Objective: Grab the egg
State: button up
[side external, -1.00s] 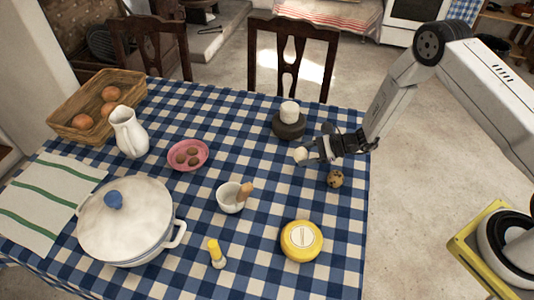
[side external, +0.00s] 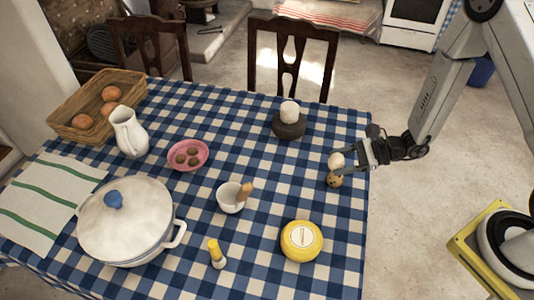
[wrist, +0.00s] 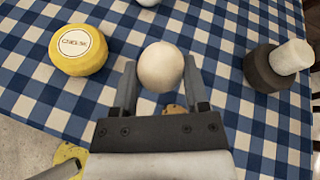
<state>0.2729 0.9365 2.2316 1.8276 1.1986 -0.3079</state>
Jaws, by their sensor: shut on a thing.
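The white egg (side external: 336,160) is between the fingers of my gripper (side external: 352,157) near the table's right edge. In the wrist view the egg (wrist: 161,66) sits between the two fingertips of my gripper (wrist: 160,85), which is shut on it. In the side view the egg appears just above a speckled brown round thing (side external: 334,180) and partly overlaps it. I cannot tell whether they touch. A part of the speckled thing shows below the egg in the wrist view (wrist: 174,109).
A lidded pot (side external: 125,225), white jug (side external: 128,131) and basket (side external: 62,113) are at left.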

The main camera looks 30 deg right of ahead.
jog(key=shift+s+r, duration=0.25)
jog(key=shift+s, duration=0.25)
jog(key=shift+w, duration=0.1)
dwell(0.3)
